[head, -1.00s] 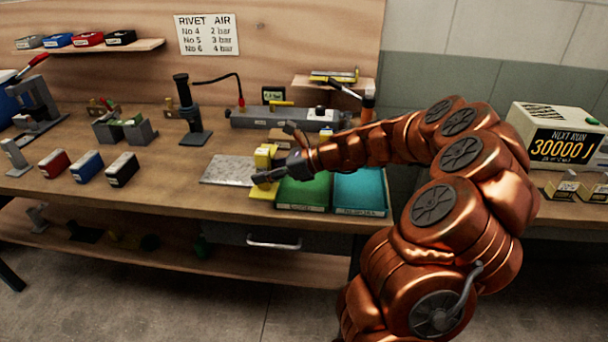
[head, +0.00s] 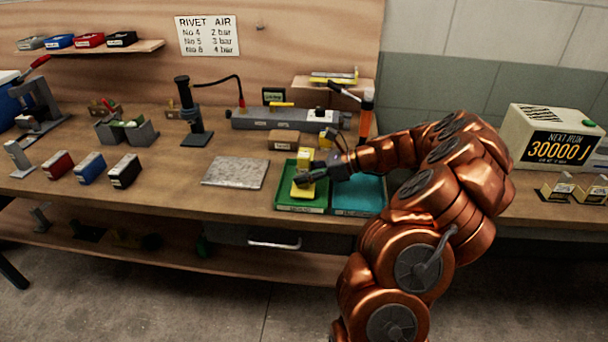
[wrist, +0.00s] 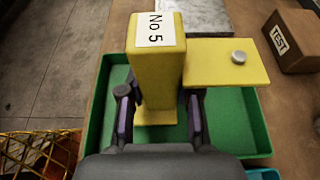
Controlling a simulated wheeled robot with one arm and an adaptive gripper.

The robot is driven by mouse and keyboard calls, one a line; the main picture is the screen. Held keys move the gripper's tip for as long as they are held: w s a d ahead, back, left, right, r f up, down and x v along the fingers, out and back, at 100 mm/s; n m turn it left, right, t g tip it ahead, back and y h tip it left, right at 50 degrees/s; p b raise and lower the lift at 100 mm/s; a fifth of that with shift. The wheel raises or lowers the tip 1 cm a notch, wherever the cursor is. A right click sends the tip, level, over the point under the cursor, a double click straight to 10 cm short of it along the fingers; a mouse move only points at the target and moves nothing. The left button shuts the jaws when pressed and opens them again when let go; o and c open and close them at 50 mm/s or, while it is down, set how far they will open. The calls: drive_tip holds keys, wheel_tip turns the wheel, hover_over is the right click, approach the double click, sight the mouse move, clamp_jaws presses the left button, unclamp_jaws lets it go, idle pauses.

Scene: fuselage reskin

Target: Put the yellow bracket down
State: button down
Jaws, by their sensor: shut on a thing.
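The yellow bracket (head: 304,187) is between the fingers of my gripper (head: 312,172), over the green tray (head: 298,206). In the wrist view the bracket (wrist: 158,70) has an upright block with a "No 5" label and a flat arm to the right bearing a small grey button. My gripper (wrist: 160,120) is shut on the upright block. The green tray (wrist: 240,118) shows around and below the bracket. I cannot tell whether the bracket's foot touches the tray floor.
A teal tray (head: 358,196) adjoins the green tray on the right. A grey metal plate (head: 235,171) lies to the left. A brown box labelled TEST (wrist: 294,40) stands near the tray.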

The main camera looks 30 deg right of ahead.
drive_tip(key=shift+f, duration=0.4)
drive_tip(key=c, duration=0.8)
unclamp_jaws()
drive_tip(key=shift+f, duration=0.1)
drive_tip(key=b+v, duration=0.2)
drive_tip(key=v, duration=0.9)
drive_tip(key=shift+s+d+r, duration=0.3)
drive_tip(key=shift+s+d, duration=0.05)
